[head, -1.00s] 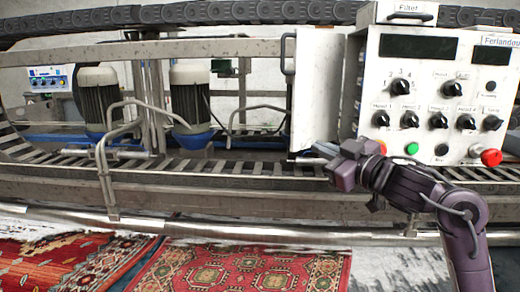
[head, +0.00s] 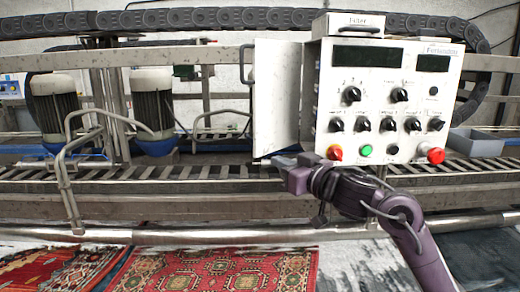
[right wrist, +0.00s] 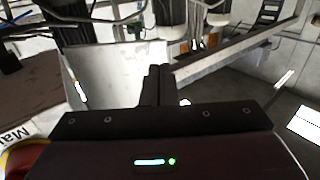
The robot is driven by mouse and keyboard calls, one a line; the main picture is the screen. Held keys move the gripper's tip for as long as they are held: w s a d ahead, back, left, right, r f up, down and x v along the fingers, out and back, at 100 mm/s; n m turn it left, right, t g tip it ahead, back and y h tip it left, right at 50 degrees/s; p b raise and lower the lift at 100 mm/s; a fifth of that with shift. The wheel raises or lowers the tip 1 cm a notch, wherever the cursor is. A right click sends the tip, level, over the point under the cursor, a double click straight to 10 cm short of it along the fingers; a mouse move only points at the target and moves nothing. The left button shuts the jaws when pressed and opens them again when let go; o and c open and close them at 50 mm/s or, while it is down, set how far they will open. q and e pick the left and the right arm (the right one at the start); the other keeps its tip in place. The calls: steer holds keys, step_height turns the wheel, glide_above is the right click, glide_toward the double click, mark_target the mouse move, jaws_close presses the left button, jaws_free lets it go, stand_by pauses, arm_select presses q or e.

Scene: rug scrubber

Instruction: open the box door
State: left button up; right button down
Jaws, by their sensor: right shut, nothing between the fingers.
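The box's inside is hidden. My right gripper (head: 275,160) is shut and empty at the door's lower edge; whether it touches cannot be told. In the right wrist view its closed fingers (right wrist: 155,85) point forward, with a pale panel (right wrist: 105,75), seemingly the door, just left of them. My left gripper is not in view.
A slatted conveyor (head: 210,175) and a metal rail (head: 200,236) run across below the box. Two motors (head: 153,105) (head: 52,105) stand at the left. Red rugs (head: 215,270) lie in front. A grey bin (head: 475,143) is at the right.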

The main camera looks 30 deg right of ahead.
mark_target(258, 153)
steer(key=w+p, duration=0.1)
steer(key=w, duration=0.2)
steer(key=w+p, duration=0.2)
steer(key=w, duration=0.1)
steer(key=shift+w+a+r, duration=0.2)
steer(key=shift+w, duration=0.15)
steer(key=shift+w+a+f, duration=0.1)
steer(key=shift+w+f, duration=0.1)
steer(key=shift+w, duration=0.35)
